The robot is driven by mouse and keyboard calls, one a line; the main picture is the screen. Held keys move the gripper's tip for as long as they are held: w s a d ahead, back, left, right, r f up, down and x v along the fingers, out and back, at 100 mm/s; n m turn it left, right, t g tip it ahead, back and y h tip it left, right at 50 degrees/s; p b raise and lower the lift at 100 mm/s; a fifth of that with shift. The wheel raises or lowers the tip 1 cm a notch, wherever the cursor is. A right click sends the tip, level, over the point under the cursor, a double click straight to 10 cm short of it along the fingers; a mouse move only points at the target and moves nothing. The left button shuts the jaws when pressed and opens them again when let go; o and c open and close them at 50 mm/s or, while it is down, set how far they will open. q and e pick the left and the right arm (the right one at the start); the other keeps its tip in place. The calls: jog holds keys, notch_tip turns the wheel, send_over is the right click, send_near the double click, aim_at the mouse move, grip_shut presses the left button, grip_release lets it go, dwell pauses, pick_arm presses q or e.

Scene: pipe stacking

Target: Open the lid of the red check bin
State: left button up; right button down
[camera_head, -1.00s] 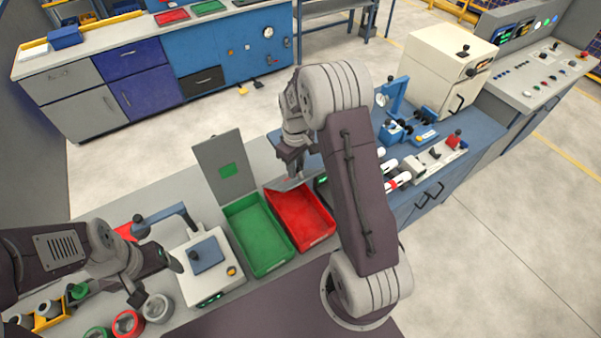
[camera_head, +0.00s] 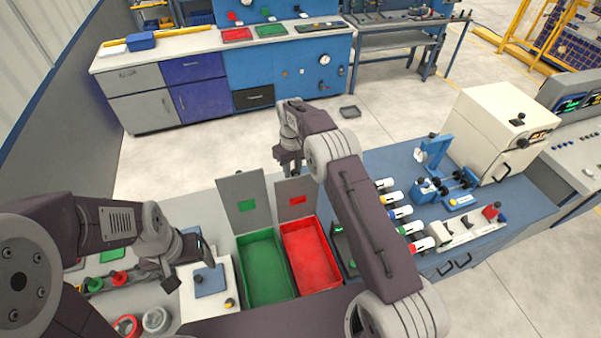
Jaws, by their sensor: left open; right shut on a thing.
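The red check bin (camera_head: 312,258) stands on the bench with its inside in view, and it looks empty. Its grey lid (camera_head: 297,217) with a red square stands upright at the bin's back edge. My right gripper (camera_head: 289,169) is at the top edge of this lid and is shut on it; the fingertips are partly hidden by the lid and hard to make out. My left gripper (camera_head: 172,278) is open and empty at the left, above the bench beside a white box-shaped device.
The green bin (camera_head: 263,268) stands left of the red bin, its grey lid (camera_head: 241,198) upright. The white device (camera_head: 212,287) stands left of it. Several colour-banded pipes (camera_head: 400,212) and a blue fixture (camera_head: 432,150) are to the right. My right arm passes over the bench right of the bins.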

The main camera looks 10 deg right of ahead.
pick_arm(q)
jog(key=shift+d, duration=0.15)
pick_arm(e)
jog(key=shift+w+d+f, duration=0.1)
jog(key=shift+w+f, duration=0.1)
jog(key=shift+w, duration=0.05)
jog(key=c, duration=1.2)
grip_release()
pick_arm(q)
jog(key=shift+w+d, duration=0.25)
pick_arm(e)
jog(key=shift+w+d, duration=0.15)
jog(key=shift+w, duration=0.05)
pick_arm(q)
jog(key=shift+a+f+b, duration=0.1)
jog(key=shift+f+b, duration=0.35)
jog(key=shift+f, duration=0.05)
pick_arm(e)
notch_tip(320, 180, up, 9)
jog(key=shift+f, duration=0.1)
pick_arm(q)
jog(key=shift+s, duration=0.1)
